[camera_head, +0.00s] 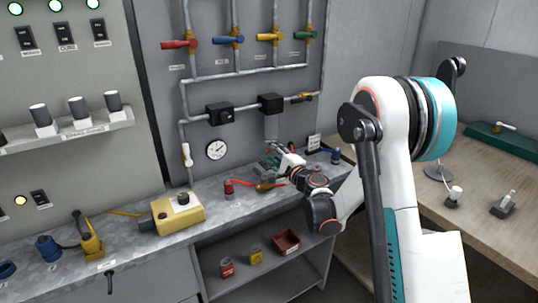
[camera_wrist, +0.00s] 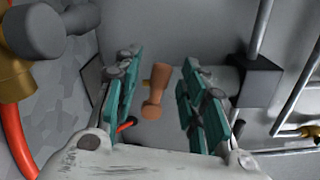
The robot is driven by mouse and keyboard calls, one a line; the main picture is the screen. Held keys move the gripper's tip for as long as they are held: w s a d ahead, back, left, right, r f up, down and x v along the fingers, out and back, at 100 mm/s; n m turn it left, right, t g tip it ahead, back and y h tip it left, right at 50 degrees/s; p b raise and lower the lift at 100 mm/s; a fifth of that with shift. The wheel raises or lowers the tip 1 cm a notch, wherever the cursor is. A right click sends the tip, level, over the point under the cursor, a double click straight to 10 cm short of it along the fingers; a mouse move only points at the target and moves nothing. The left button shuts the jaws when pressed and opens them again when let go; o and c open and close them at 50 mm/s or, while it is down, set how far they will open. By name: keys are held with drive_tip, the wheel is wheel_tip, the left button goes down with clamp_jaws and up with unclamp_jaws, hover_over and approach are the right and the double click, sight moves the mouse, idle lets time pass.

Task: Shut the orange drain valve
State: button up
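The orange drain valve's handle (camera_wrist: 157,90) shows in the wrist view as a short brown-orange lever, slightly tilted, with a small brass stub at its left side. My gripper (camera_wrist: 160,62) is open, with its teal fingers on either side of the handle. I see a gap on both sides of the handle; whether it is fully between the fingertips in depth I cannot tell. In the head view my gripper (camera_head: 272,157) is low in front of the wall panel, above the bench, and I cannot make out the drain valve there.
A black box (camera_head: 271,103) on the pipe is above my gripper and shows beside the right finger in the wrist view (camera_wrist: 258,82). A brass fitting with a red hose (camera_wrist: 14,75) lies at left. A yellow box (camera_head: 178,214) stands on the bench (camera_head: 130,262).

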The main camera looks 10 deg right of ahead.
drive_tip(key=shift+x, duration=0.95)
clamp_jaws()
drive_tip(key=shift+f+n, duration=0.35)
drive_tip(key=shift+n, duration=0.45)
drive_tip(key=shift+f+n, duration=0.3)
drive_tip(key=shift+n, duration=0.5)
